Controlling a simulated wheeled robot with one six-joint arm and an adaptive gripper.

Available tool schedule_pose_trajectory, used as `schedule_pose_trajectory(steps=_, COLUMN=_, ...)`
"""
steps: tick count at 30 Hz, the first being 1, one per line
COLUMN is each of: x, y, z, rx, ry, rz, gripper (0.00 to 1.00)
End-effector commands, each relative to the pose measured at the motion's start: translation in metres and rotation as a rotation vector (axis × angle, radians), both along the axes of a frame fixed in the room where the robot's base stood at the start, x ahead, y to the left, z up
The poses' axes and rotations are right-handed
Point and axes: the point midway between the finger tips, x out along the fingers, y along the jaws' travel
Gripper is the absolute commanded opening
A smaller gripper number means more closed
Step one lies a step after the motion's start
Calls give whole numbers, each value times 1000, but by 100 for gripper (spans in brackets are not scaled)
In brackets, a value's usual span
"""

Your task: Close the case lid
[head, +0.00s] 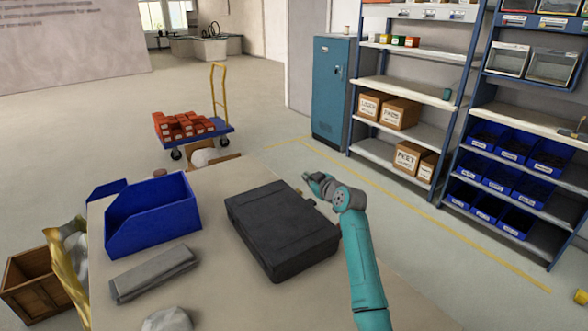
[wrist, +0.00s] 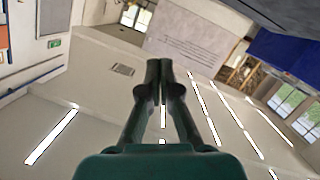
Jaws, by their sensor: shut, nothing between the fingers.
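The black case (head: 281,230) lies on the table. Its lid is down flat over the base and looks closed; a fine gap along the far side cannot be made out. My gripper (head: 308,178) is at the far right corner of the case, close to its edge. I cannot tell whether it touches the case. In the wrist view my gripper (wrist: 162,72) has its two dark fingers together with nothing between them. A dark surface (wrist: 292,14), probably part of the case, crosses the top right of that view.
On the table (head: 215,280) a blue open bin (head: 150,214) stands left of the case, with a grey folded cloth (head: 154,272) in front of it. A trolley (head: 212,126) with red boxes stands beyond the table. Shelves (head: 398,147) and a teal cabinet (head: 331,90) stand at the back right.

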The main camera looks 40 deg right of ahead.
Motion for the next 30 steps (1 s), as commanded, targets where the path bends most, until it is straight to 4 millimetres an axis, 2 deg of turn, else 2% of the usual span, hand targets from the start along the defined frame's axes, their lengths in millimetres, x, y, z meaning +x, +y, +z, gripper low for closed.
schedule_pose_trajectory(steps=1, x=-1, y=-9, z=-12, rx=44, ry=2, rz=-2, gripper=0)
schedule_pose_trajectory(steps=6, x=-1, y=-29, z=-49, rx=188, ry=-1, rz=-2, gripper=0)
schedule_pose_trajectory(steps=15, x=-1, y=-45, z=-98, rx=374, ry=-7, rz=-1, gripper=0)
schedule_pose_trajectory(steps=21, x=-1, y=-48, z=-116, rx=439, ry=-9, rz=0, gripper=0)
schedule_pose_trajectory(steps=30, x=-1, y=-48, z=-126, rx=466, ry=-7, rz=0, gripper=0)
